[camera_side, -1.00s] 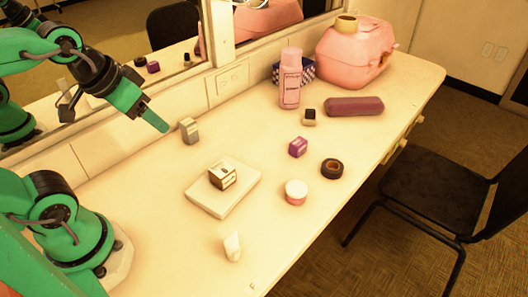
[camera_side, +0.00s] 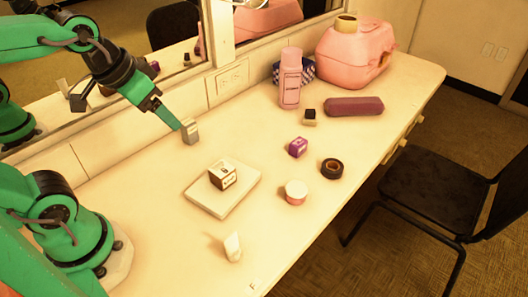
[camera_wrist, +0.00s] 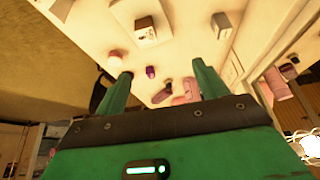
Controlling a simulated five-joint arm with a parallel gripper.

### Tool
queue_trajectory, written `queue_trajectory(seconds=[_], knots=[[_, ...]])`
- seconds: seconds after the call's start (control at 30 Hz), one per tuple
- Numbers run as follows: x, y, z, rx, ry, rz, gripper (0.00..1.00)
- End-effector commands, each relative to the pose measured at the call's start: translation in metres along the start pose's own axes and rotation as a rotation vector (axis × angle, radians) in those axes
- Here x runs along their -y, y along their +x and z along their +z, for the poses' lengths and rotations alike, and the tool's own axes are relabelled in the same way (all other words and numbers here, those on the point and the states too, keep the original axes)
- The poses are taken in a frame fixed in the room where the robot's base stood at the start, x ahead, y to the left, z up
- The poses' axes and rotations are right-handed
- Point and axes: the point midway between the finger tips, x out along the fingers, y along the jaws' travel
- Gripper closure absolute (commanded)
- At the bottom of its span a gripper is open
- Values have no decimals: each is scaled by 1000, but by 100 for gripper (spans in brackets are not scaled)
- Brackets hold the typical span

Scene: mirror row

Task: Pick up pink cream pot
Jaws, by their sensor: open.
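The pink cream pot (camera_side: 295,196), a small round pot with a white lid, stands upright on the table right of the flat white slab. It also shows in the wrist view (camera_wrist: 115,60), up and left of my left finger. My gripper (camera_side: 172,120) is in the air at the mirror side of the table, well to the left of the pot. In the wrist view my gripper (camera_wrist: 162,69) has its two green fingers wide apart with nothing held between them.
A small grey box (camera_side: 190,131) is close by my fingertip in the side view; contact cannot be told. A small box (camera_side: 222,176) sits on the white slab (camera_side: 205,203).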

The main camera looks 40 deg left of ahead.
Motion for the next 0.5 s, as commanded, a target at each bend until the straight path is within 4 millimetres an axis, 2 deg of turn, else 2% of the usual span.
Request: queue_trajectory(seconds=[0.27,0.5], knots=[[-20,19,-39,81,65,28,28],[-43,44,-71,150,124,49,28]])
